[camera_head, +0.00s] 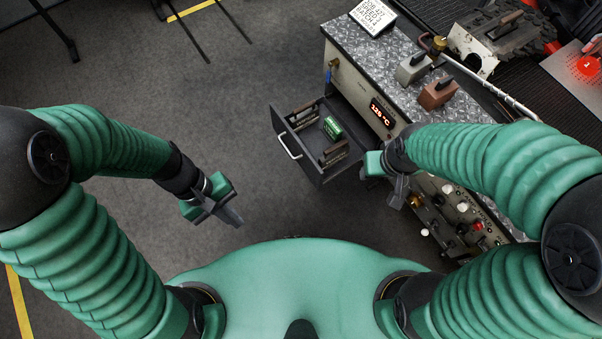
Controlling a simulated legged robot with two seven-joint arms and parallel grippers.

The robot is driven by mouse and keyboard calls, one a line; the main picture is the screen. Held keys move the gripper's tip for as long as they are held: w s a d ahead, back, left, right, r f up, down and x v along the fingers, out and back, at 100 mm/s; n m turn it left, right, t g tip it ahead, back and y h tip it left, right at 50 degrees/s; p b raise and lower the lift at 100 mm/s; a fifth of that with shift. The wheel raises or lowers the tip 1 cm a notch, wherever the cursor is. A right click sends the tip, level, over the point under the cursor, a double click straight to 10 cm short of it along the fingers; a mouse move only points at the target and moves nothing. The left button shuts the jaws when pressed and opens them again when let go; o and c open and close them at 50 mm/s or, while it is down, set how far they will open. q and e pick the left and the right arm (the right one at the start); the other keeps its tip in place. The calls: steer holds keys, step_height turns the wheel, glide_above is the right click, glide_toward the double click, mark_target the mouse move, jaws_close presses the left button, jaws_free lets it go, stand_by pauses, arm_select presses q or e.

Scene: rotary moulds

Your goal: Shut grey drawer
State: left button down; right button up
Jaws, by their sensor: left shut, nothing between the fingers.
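The grey drawer (317,168) stands pulled out of the front of the metal cabinet (350,80). Its silver handle (287,147) is on its left face. Inside lie a green box (332,128) and dark brown-handled items. My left gripper (236,222) is shut and empty, to the lower left of the drawer and apart from it. My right gripper (396,202) is close to the lower right of the drawer, in front of the cabinet. Its fingers point down in the picture and I cannot tell whether they are open.
The cabinet top (400,48) carries a sign (373,15), a grey block (412,68) and a copper block (437,93). A red display (381,115) and several knobs are on its front. Open floor (225,110) lies left of the drawer.

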arm_select(q)
steer(key=d+f+n+h+b, duration=0.3)
steer(key=f+b, duration=0.1)
steer(key=f, duration=0.2)
steer(key=d+f+n+h+b, duration=0.2)
steer(key=d+f+b, duration=0.2)
steer(key=f+b, duration=0.15)
steer(key=n+t+h+b, duration=0.6)
steer(key=n+t+b, duration=0.5)
steer(key=n+b, duration=0.3)
glide_toward(311, 161)
steer(key=shift+m, duration=0.6)
steer(key=b+x, duration=0.2)
steer(key=x, duration=0.1)
steer(key=b+x, duration=0.2)
steer(key=x, duration=0.1)
steer(key=shift+f+b, duration=0.25)
steer(key=shift+b, duration=0.15)
steer(key=shift+w+d+r, duration=0.1)
steer(key=shift+w+d, duration=0.1)
steer(key=shift+d, duration=0.2)
arm_select(e)
steer(key=s+x, duration=0.3)
steer(key=x, duration=1.2)
steer(key=s+f+x, duration=0.1)
steer(key=s+x, duration=0.3)
steer(key=x, duration=1.2)
steer(key=shift+f, duration=0.65)
steer(key=shift+s+d, duration=0.1)
